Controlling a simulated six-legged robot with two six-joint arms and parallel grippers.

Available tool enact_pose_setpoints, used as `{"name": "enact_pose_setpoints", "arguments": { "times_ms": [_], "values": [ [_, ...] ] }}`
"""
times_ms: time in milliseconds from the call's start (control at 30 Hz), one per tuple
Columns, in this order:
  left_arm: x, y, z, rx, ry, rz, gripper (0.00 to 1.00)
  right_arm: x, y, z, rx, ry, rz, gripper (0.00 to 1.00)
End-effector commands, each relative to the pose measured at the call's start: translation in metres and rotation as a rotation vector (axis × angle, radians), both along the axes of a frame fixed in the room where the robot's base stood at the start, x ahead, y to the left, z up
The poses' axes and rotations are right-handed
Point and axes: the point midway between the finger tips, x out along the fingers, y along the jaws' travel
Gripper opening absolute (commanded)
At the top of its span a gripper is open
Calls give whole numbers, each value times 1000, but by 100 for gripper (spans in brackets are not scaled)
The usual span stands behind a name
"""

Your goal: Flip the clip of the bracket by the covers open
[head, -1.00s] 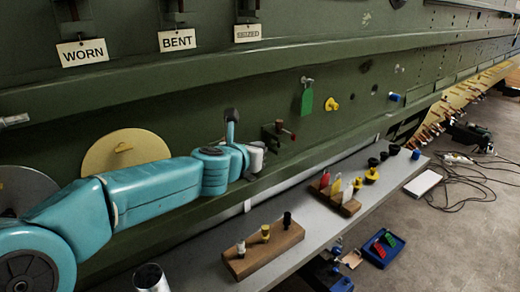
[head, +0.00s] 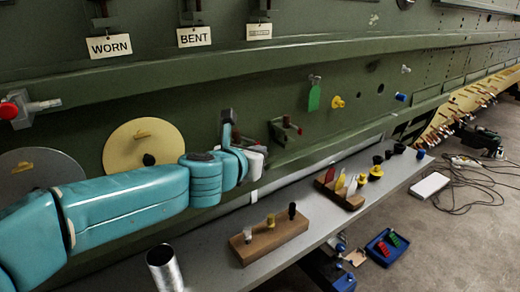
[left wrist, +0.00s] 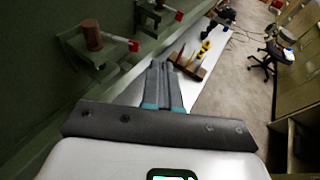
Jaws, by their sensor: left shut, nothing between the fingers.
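Two round covers, one yellow (head: 125,150) and one grey (head: 30,172), are on the green wall at the left; my left arm overlaps both. Another red-tipped bracket (head: 287,130) is right of my left wrist; a third is partly hidden behind the wrist. In the left wrist view, a near bracket with a brown cylinder (left wrist: 92,36) and red-tipped lever is left of my left gripper (left wrist: 161,66), with another bracket beyond. The gripper is shut, empty and apart from them. Its fingers are unclear in the head view. My right gripper is out of view.
The grey bench (head: 215,250) runs below the wall, with wooden blocks (head: 270,243) holding small parts and a metal cylinder (head: 165,268). A blue tray (head: 384,250) lies beyond its front edge. A green tag (head: 314,97) hangs right of the brackets.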

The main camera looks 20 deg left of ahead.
Motion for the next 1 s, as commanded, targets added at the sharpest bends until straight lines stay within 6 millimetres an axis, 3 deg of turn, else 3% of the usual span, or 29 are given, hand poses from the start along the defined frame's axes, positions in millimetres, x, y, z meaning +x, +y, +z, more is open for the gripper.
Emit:
{"name": "enact_pose_setpoints", "arguments": {
  "times_ms": [100,300,733,1000],
  "values": [
    [-20,-3,7,-1,0,-2,0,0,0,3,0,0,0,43],
    [-37,-7,11,0,2,-2,0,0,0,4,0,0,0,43],
    [-41,-12,11,-4,1,-16,0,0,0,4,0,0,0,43],
    [-45,-42,14,-22,-12,-165,0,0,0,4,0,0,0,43]
  ]
}}
